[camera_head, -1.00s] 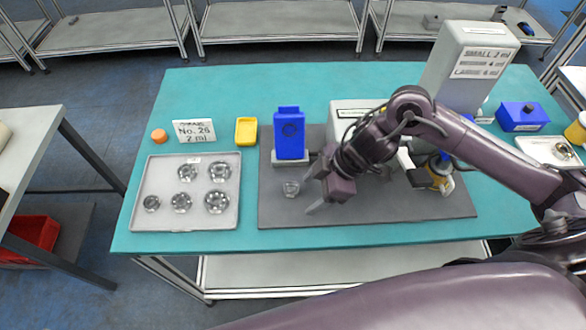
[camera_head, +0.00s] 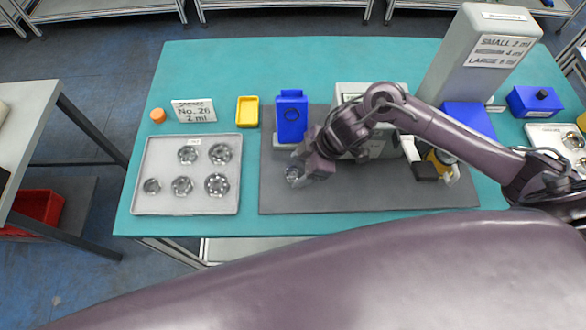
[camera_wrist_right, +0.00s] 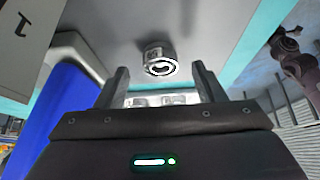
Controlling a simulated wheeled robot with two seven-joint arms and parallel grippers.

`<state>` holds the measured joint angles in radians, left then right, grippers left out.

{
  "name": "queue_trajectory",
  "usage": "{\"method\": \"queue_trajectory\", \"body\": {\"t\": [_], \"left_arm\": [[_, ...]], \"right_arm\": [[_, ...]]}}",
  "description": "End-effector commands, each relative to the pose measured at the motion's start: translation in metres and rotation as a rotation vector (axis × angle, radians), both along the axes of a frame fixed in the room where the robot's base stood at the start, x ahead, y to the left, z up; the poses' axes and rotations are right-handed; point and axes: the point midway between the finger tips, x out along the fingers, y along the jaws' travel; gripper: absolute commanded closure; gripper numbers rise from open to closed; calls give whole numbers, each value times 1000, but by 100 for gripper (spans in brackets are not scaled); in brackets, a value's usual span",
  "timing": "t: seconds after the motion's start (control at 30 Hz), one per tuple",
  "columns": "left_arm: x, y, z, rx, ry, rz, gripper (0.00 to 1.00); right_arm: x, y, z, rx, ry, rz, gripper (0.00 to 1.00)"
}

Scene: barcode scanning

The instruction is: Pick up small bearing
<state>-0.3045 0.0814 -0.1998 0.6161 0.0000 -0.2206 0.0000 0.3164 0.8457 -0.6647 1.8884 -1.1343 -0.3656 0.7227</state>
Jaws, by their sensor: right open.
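A small metallic bearing (camera_head: 292,174) sits on the dark grey mat (camera_head: 400,200), in front of the blue stand. My right gripper (camera_head: 301,175) is low over the mat right at the bearing and partly hides it in the head view. In the right wrist view the bearing (camera_wrist_right: 160,60) shows just beyond and between the two fingertips. The gripper (camera_wrist_right: 160,76) is open there, with a gap on both sides of the bearing. My left gripper is not in view.
A grey tray (camera_head: 236,170) with several bearings lies to the left. The blue stand (camera_head: 291,116) is just behind the bearing and also shows in the wrist view (camera_wrist_right: 62,105). A yellow container (camera_head: 247,111) and a sign (camera_head: 193,111) stand farther left. The mat's front is clear.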

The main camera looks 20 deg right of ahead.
Motion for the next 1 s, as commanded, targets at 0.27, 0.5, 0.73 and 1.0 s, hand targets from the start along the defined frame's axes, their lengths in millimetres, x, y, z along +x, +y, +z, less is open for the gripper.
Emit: {"method": "queue_trajectory", "body": {"t": [0.27,0.5,0.73,1.0], "left_arm": [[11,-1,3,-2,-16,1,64],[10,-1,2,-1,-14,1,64],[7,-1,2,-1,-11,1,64],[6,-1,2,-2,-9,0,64]], "right_arm": [[1,5,-11,-2,-1,0,37],[1,5,-10,-2,-1,0,59],[1,5,-10,-1,-1,0,86],[2,5,-8,-1,-2,0,87]]}}
